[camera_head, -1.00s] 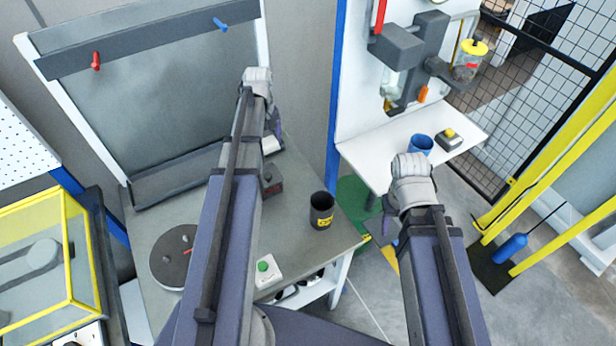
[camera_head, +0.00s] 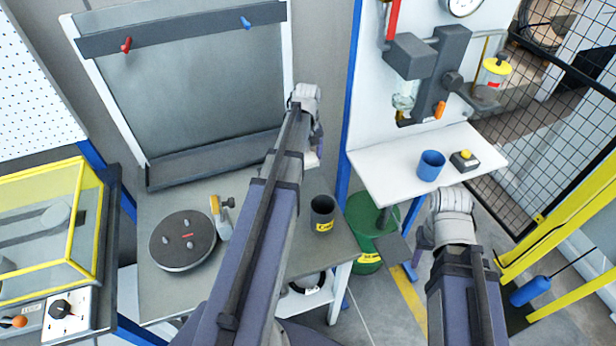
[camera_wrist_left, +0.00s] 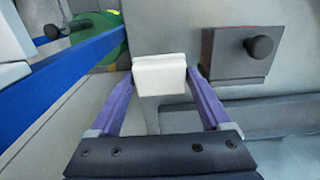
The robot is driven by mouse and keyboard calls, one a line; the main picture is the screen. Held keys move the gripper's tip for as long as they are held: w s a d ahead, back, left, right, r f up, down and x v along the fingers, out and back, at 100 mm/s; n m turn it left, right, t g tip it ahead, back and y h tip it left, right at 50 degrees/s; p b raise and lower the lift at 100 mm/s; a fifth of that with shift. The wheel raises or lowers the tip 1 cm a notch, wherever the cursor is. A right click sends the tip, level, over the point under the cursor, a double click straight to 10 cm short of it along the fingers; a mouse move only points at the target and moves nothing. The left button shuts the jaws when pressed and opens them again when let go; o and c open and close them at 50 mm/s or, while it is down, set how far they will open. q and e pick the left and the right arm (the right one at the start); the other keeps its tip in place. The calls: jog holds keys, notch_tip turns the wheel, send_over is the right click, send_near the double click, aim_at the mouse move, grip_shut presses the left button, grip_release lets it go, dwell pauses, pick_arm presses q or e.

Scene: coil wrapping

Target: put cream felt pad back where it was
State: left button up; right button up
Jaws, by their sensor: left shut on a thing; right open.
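The cream felt pad (camera_wrist_left: 160,76) is a small pale block between the two purple fingers of my left gripper (camera_wrist_left: 161,80) in the left wrist view. The gripper is shut on it. In the head view my left gripper (camera_head: 315,148) is above the back right part of the grey bench (camera_head: 155,295), with a pale edge of the pad (camera_head: 311,159) just showing under it. My right gripper (camera_head: 427,238) is open below the front of the white shelf, with its fingertips mostly hidden by the wrist.
A dark cup with a yellow label (camera_head: 322,214), a round turntable (camera_head: 183,241) and an orange-handled clamp (camera_head: 222,215) stand on the bench. A dark knobbed block (camera_wrist_left: 236,53) is beside the pad in the wrist view. The white shelf (camera_head: 385,180) holds a blue cup (camera_head: 431,165).

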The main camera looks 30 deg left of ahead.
aim_at(307, 179)
pick_arm(q)
jog(key=shift+f+b, duration=3.1)
jog(key=shift+f, duration=0.65)
jog(key=shift+r, duration=0.15)
jog(key=o, duration=1)
notch_tip(307, 179, up, 12)
jog(key=p, duration=1.2)
